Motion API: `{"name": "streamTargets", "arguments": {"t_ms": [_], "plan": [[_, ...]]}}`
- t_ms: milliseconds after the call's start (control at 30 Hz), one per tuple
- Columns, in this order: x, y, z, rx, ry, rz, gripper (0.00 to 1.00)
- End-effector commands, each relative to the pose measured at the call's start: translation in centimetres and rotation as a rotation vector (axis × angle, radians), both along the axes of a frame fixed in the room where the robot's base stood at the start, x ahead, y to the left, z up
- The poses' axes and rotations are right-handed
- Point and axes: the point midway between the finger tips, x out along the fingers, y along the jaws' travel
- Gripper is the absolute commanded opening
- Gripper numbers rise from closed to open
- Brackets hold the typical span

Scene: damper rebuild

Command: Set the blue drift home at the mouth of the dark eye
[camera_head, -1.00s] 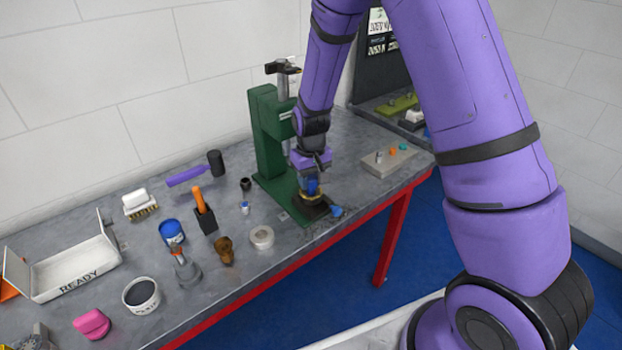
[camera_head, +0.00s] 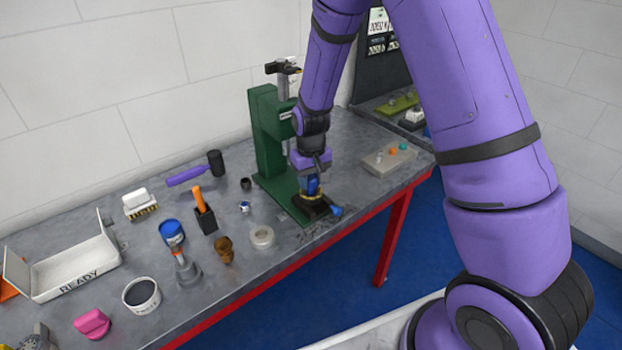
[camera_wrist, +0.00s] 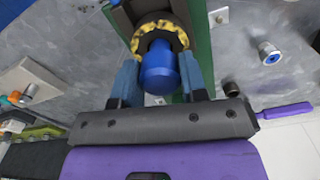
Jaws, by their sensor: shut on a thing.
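My gripper (camera_wrist: 160,78) is shut on the blue drift (camera_wrist: 158,66), a fingertip on each side of it. The drift's narrower front end points at a worn yellow-and-black ring (camera_wrist: 160,32), overlapping its opening in the wrist view. I cannot tell whether it touches or enters the ring. In the head view the drift (camera_head: 312,186) stands about upright below my gripper, just above the brassy ring. The ring sits on the dark eye (camera_head: 313,209), on the base of the green press. The eye's mouth is mostly hidden by the drift and ring.
The green press (camera_head: 266,135) stands close behind my gripper. A grey block with coloured pegs (camera_head: 387,160) lies to the right. A tape-like ring (camera_head: 262,237) and several tools stand to the left.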

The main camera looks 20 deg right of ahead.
Motion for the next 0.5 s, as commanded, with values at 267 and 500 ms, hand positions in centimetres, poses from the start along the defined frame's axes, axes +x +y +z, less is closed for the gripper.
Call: {"name": "streamTargets", "arguments": {"t_ms": [267, 500], "plan": [[0.0, 0.0, 0.0, 0.0, 0.0, 0.0, 0.69], [0.0, 0.0, 0.03, 0.0, 0.0, 0.0, 0.69]]}}
